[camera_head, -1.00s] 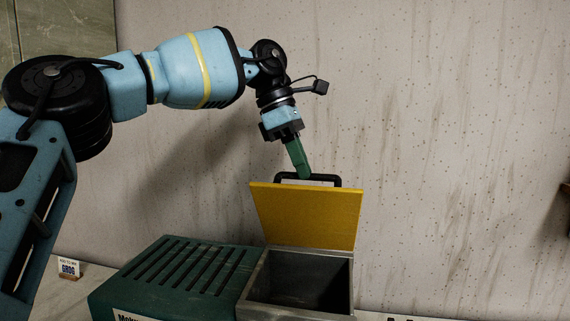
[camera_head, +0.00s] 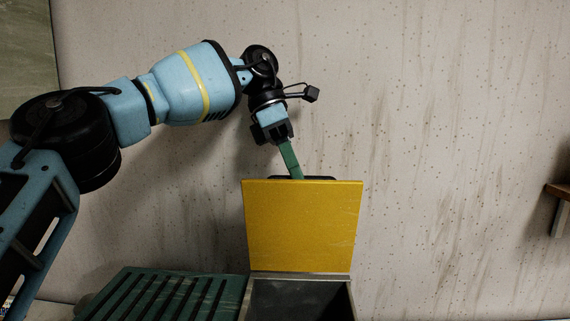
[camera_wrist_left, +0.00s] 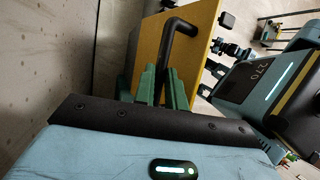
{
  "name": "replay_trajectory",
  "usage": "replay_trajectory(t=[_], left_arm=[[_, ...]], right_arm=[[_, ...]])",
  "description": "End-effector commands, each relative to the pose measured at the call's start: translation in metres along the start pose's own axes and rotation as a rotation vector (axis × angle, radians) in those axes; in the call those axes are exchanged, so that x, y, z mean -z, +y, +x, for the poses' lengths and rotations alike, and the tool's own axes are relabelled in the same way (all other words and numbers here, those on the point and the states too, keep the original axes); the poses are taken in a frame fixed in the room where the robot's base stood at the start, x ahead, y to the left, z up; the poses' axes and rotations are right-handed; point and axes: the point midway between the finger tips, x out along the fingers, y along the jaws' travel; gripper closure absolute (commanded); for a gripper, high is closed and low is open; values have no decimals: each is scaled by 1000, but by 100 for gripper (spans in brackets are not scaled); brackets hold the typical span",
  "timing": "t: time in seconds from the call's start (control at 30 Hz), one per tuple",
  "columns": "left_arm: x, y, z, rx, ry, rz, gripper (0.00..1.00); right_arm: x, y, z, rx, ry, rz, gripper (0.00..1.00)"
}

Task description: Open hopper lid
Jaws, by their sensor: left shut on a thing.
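The yellow hopper lid (camera_head: 302,226) stands raised, close to upright, at the back of the grey metal hopper (camera_head: 298,300), whose mouth is open. A black handle (camera_head: 316,178) shows at the lid's top edge, mostly hidden behind it. My left gripper (camera_head: 297,175) reaches down to the handle with its green fingers shut on it. In the left wrist view the green fingers (camera_wrist_left: 160,88) close around the black bar handle (camera_wrist_left: 182,27), beside the yellow lid (camera_wrist_left: 188,50). The fingertips are partly hidden behind the lid in the head view. My right gripper is not in view.
A green slatted machine housing (camera_head: 165,294) adjoins the hopper on the left. A plain stained wall (camera_head: 440,130) stands behind the lid. A wooden shelf (camera_head: 558,192) juts in at the far right.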

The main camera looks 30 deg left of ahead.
Motion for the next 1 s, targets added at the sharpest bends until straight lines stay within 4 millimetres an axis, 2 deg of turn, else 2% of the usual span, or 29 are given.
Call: replay_trajectory(t=[0.03,0.77,0.8,0.93,1.0], left_arm=[[6,6,13,19,28,-15,100],[1,4,17,49,28,-26,100],[1,4,17,49,28,-26,85],[0,4,15,47,23,-26,68],[-1,3,14,46,20,-24,66]], right_arm=[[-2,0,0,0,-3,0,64],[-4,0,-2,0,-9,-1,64],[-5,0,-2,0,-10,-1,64],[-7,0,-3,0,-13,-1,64],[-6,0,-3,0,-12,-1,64]])
